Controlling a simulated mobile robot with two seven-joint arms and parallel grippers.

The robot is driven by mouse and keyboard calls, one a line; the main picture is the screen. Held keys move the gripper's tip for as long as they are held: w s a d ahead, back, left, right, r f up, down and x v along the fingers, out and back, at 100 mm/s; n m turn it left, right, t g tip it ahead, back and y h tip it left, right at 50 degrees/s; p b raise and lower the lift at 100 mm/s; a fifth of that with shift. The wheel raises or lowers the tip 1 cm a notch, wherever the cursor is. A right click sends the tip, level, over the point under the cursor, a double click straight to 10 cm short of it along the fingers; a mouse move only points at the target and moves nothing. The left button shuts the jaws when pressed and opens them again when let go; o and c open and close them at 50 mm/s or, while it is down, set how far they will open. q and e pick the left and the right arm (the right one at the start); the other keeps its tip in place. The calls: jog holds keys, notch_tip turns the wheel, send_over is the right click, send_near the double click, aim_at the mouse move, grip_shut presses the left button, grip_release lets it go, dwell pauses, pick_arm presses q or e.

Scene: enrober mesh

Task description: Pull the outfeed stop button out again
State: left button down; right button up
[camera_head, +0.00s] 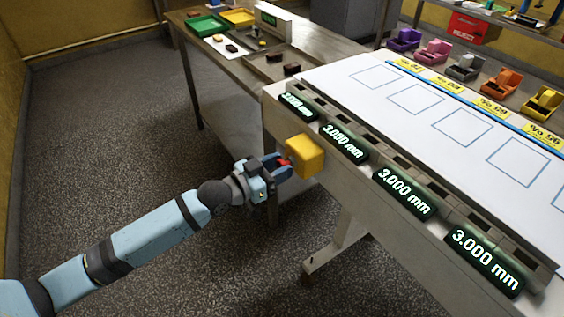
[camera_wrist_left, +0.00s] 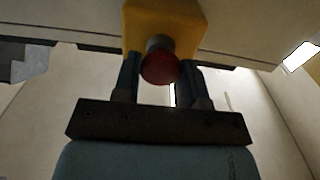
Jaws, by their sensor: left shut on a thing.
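The outfeed stop button is a red knob (camera_wrist_left: 160,67) on a grey stem, on a yellow box (camera_head: 305,156) fixed to the side of the white-topped machine. The yellow box also shows at the top of the left wrist view (camera_wrist_left: 190,20). My left gripper (camera_head: 283,168) is at the box, with its blue fingers on both sides of the red knob, shut on it. In the head view only a bit of red shows between the fingers. How far the knob stands out is hard to tell. My right gripper is not in view.
Several green-lit displays (camera_head: 403,194) reading 3.000 mm line the machine's near edge. A side table (camera_head: 215,62) with green and yellow trays stands behind. Coloured bins (camera_head: 432,52) sit along the far side. The floor (camera_head: 110,130) left of the machine is clear.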

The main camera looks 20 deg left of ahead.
pick_arm(q)
jog(key=shift+s+a, duration=0.1)
jog(key=shift+s, duration=0.05)
jog(key=c, duration=0.7)
grip_release()
jog(key=shift+a, duration=0.1)
jog(key=v, duration=1.4)
jog(key=shift+p, duration=0.3)
